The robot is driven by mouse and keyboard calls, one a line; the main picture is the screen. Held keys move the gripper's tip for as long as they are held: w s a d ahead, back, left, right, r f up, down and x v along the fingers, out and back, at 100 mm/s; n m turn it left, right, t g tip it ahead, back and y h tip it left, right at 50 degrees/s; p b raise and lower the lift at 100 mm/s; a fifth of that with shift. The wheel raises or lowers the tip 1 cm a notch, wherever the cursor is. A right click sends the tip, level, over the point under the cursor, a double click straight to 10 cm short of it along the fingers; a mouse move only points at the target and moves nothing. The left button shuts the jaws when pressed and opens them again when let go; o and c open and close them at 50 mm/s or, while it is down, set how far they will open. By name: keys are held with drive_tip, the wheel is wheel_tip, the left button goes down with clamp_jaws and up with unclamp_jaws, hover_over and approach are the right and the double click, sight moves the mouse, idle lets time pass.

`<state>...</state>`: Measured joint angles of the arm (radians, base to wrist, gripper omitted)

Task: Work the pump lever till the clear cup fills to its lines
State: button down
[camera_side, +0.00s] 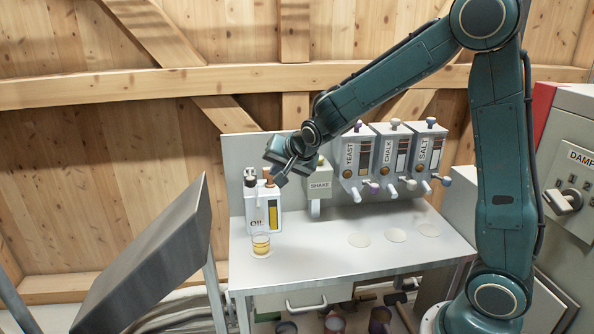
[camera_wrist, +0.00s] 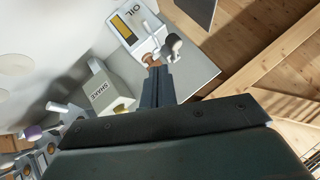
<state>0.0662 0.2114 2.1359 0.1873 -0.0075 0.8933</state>
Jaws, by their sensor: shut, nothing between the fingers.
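The oil dispenser (camera_side: 256,214), a white box labelled OIL with a yellow level window, stands at the left of the metal bench. On top are a copper-coloured knob (camera_side: 268,173) and a black-and-white lever part (camera_side: 250,177). The clear cup (camera_side: 261,244) stands upright in front of it, with amber liquid inside; its lines are too small to read. My gripper (camera_side: 280,180) is shut and empty beside the copper knob. In the wrist view my gripper (camera_wrist: 153,70) points at the dispenser (camera_wrist: 128,30); I cannot tell whether it touches the knob.
A SHAKE box (camera_side: 319,183) stands just right of the dispenser. YEAST, CHALK and SALT dispensers (camera_side: 388,158) hang farther right, above pale discs (camera_side: 359,239) on the bench. A tilted grey panel (camera_side: 150,260) rises at left. The bench's front middle is clear.

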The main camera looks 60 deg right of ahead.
drive_tip(key=w+d+r+g+y, duration=0.2)
drive_tip(key=w+d+r, duration=0.1)
drive_tip(key=r, duration=0.5)
drive_tip(key=shift+d+r, duration=0.2)
drive_tip(key=shift+d, duration=0.3)
drive_tip(key=shift+w+f, duration=0.15)
approach(250, 175)
drive_tip(key=d+f, duration=0.1)
drive_tip(key=shift+w+a+f, duration=0.25)
drive_tip(key=shift+a+f, duration=0.25)
drive_tip(key=shift+f, duration=0.25)
drive_tip(key=shift+w+a+f, duration=0.25)
drive_tip(key=shift+a+f, duration=0.25)
drive_tip(key=shift+f, duration=0.25)
